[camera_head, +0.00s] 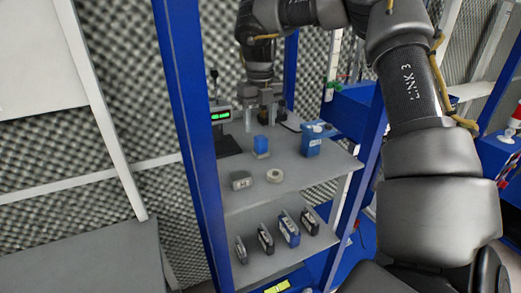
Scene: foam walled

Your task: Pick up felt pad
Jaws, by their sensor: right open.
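I cannot clearly pick out a felt pad. A small blue block with a pale lower part (261,147) stands on the grey upper shelf (300,177). It may be the felt pad, but I cannot tell. My right gripper (263,120) points down over the shelf, open, with its fingers apart just above and behind the blue block. I see nothing between the fingers. My left gripper is not in view.
A pale ring (274,176), a grey box (241,181) and a blue container (312,142) share the shelf. A device with a green display (222,115) stands at its left. Blue posts (192,130) frame the shelves. Several upright packs (289,231) stand on the lower shelf.

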